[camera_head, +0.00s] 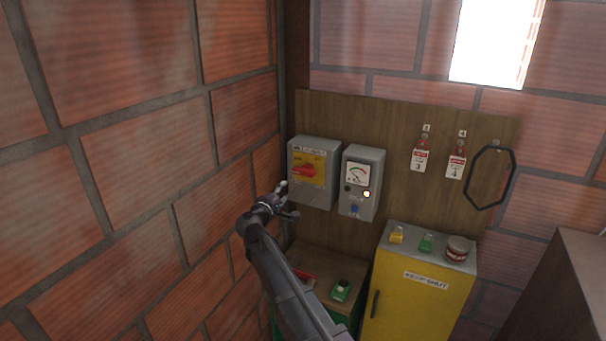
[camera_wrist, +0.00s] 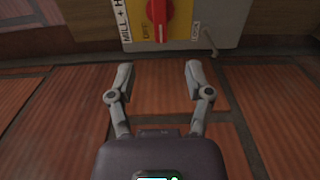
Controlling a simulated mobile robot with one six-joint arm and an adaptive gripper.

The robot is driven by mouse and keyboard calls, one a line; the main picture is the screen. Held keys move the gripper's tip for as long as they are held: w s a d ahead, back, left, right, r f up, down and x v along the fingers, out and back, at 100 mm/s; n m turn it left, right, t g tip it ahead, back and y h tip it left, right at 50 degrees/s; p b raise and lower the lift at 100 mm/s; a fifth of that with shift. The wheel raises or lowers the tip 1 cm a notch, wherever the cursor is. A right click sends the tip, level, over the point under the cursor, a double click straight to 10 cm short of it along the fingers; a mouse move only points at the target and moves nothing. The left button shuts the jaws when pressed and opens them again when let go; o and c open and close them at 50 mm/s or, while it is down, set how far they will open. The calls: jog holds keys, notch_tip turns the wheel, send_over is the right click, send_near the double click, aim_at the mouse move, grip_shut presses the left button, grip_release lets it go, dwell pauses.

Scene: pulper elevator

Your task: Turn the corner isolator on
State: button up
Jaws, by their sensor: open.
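The corner isolator (camera_head: 314,174) is a grey box on the wooden backboard, close to the wall corner. It has a yellow plate and a red rotary handle (camera_head: 304,170), which lies roughly sideways in the head view. In the wrist view the red handle (camera_wrist: 159,14) shows at the top edge, partly cut off, on the yellow plate with lettering beside it. My gripper (camera_head: 283,196) is just below and left of the box in the head view. In the wrist view my gripper (camera_wrist: 158,72) is open and empty, its fingers pointing toward the box, apart from the handle.
A grey meter box (camera_head: 361,182) is right of the isolator. Red tags (camera_head: 420,158) and a black loop (camera_head: 490,178) hang farther right. A yellow cabinet (camera_head: 418,304) carries small padlocks and a tin. A low wooden bench (camera_head: 320,268) is below. The brick wall (camera_head: 150,180) is close on the left.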

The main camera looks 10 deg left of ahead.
aim_at(302, 174)
jog(key=x, duration=1.3)
jog(key=shift+w+d, duration=0.1)
jog(key=shift+w, duration=0.25)
grip_shut()
